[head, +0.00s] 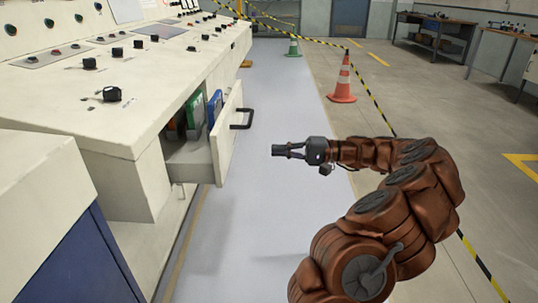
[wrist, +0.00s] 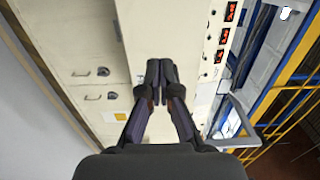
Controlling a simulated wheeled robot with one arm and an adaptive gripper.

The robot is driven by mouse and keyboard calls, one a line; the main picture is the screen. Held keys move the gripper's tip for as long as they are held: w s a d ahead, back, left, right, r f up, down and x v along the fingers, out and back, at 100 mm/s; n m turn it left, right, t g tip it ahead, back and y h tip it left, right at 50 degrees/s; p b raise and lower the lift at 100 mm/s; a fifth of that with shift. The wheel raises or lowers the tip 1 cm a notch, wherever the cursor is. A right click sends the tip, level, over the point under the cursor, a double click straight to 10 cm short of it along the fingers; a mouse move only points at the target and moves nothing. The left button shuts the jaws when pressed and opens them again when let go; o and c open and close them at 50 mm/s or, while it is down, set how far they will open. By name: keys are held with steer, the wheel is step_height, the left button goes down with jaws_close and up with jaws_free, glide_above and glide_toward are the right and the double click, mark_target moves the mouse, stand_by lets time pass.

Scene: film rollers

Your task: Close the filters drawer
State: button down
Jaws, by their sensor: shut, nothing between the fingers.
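The filters drawer (head: 225,140) stands pulled out from the pale console in the head view. Its cream front has a black bar handle (head: 241,119). Green (head: 194,112) and blue (head: 215,107) upright items show inside it. My gripper (head: 275,150) is shut and empty, to the right of the drawer front and slightly lower in the picture, with a visible gap between them. In the wrist view the closed fingertips (wrist: 160,68) point at pale panels; I cannot tell for sure which one is the drawer front.
The console (head: 130,85) with knobs and buttons runs along the left. A blue-sided cabinet (head: 80,265) is at the near left. Grey floor (head: 270,205) is clear beside the drawer.

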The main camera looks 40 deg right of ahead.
mark_target(226, 149)
steer(key=b+x, duration=0.2)
steer(key=x, duration=0.3)
steer(key=b+x, duration=0.2)
steer(key=x, duration=0.4)
steer(key=shift+f, duration=0.2)
steer(key=shift+w+a+r, duration=0.15)
steer(key=shift+w+a, duration=0.2)
steer(key=shift+a, duration=0.15)
